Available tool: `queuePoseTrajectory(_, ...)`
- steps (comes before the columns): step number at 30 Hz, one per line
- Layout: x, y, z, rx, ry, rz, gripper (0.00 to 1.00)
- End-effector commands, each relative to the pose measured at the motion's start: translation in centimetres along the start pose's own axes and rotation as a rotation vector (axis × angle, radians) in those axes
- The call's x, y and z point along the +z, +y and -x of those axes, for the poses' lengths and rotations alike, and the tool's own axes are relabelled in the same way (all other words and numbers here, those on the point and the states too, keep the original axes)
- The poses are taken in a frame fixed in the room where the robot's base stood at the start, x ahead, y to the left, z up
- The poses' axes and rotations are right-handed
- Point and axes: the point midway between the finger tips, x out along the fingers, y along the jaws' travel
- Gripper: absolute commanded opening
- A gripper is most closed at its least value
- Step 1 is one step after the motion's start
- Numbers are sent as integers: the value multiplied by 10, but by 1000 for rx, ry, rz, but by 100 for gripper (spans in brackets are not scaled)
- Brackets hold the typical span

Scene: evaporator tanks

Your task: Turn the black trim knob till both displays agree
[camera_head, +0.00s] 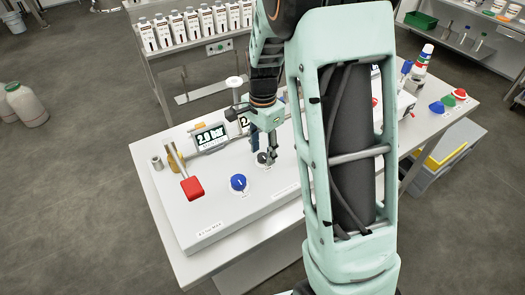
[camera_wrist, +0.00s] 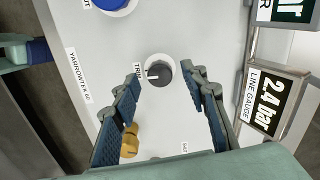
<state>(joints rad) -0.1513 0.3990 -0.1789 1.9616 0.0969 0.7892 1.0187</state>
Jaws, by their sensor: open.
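The black trim knob (camera_wrist: 158,70) stands on the light panel beside its TRIM label, with a pale pointer mark on it. My gripper (camera_wrist: 162,77) is open, its two blue-padded fingers on either side of the knob, which shows between and just beyond the tips; I cannot tell whether they touch it. In the head view my gripper (camera_head: 267,156) is low over the panel and partly hides the knob. One display (camera_head: 210,136) appears to read 2.0 bar. The line gauge display (camera_wrist: 268,100) reads 2.4 bar; in the head view it is partly hidden.
A blue knob (camera_head: 238,182) and a red-ended lever (camera_head: 192,188) are on the panel to the left of my gripper. A brass-coloured fitting (camera_wrist: 130,140) stands near the left finger. A row of white bottles (camera_head: 190,25) is on a shelf behind.

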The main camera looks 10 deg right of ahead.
Motion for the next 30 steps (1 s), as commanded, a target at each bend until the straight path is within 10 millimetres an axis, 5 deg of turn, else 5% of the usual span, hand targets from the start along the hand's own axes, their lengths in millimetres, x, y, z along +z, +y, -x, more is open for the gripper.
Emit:
queuePoseTrajectory(11, 0, 0, -8, 0, 0, 0, 40)
queuePoseTrajectory(22, 0, 0, -8, 0, 0, 1, 2)
queuePoseTrajectory(30, 0, 0, -8, 0, 0, 23, 0)
